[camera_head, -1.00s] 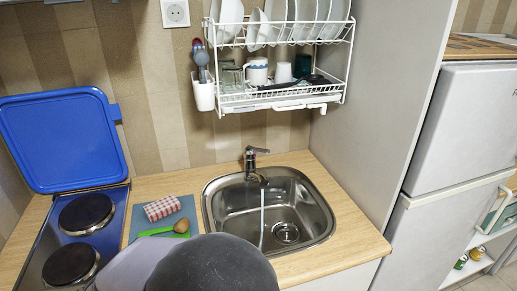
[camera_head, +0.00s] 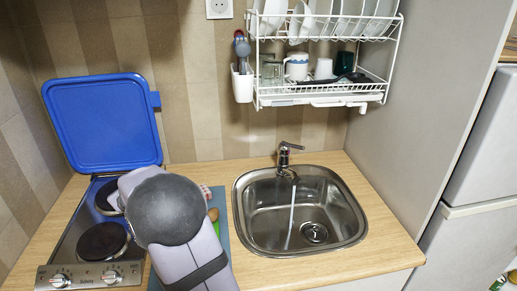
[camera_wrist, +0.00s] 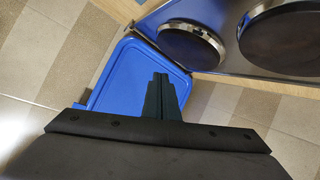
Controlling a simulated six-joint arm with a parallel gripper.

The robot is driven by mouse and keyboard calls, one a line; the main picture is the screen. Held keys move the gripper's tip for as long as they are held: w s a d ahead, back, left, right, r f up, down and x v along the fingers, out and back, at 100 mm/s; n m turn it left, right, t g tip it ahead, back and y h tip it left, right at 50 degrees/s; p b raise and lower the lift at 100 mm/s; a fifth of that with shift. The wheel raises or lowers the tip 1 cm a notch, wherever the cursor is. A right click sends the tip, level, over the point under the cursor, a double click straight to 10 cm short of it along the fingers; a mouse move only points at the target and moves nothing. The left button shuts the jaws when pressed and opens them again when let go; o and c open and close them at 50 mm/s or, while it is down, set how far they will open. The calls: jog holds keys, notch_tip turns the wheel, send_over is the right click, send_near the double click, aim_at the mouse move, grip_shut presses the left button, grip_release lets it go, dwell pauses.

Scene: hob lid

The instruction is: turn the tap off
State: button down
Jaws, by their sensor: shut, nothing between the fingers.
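The chrome tap (camera_head: 286,156) stands at the back edge of the steel sink (camera_head: 246,222). Its lever points to the right, and a stream of water (camera_head: 291,220) runs from the spout into the basin. In the head view my arm is over the counter left of the sink, and my gripper's fingers are hidden there. In the wrist view my gripper (camera_wrist: 160,85) shows as dark fingers, shut and empty, in front of the blue hob lid (camera_wrist: 125,75). The tap is not in the wrist view.
The hob (camera_head: 75,252) with its blue lid (camera_head: 103,122) raised is at the left. A dish rack (camera_head: 320,97) hangs above the sink. A tall grey panel (camera_head: 425,110) stands to the right.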

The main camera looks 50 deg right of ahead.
jog(key=s+d+r+m+g+h+b, duration=0.1)
jog(key=s+d+m+h, duration=0.2)
jog(key=d, duration=0.5)
jog(key=s+d+r+m+g+h+b, duration=0.15)
jog(key=d+h, duration=0.25)
jog(key=d, duration=0.4)
jog(key=s+d+r+m+g+h, duration=0.1)
jog(key=s+d+m+h, duration=0.25)
jog(key=d, duration=0.55)
jog(key=s+d+m+g+h+b, duration=0.1)
jog(key=s+d+m+g+h, duration=0.25)
jog(key=s+d+g, duration=0.4)
jog(key=r+m+g+p, duration=0.1)
jog(key=m+g+p, duration=0.2)
jog(key=m+g, duration=0.15)
send_over(293, 145)
jog(key=a, duration=0.2)
jog(key=shift+s+a+f+m, duration=0.15)
jog(key=shift+s+f, duration=0.25)
jog(key=shift+f, duration=0.3)
jog(key=shift+s+a+f+m, duration=0.15)
jog(key=shift+s+f, duration=0.2)
jog(key=shift+f, duration=0.35)
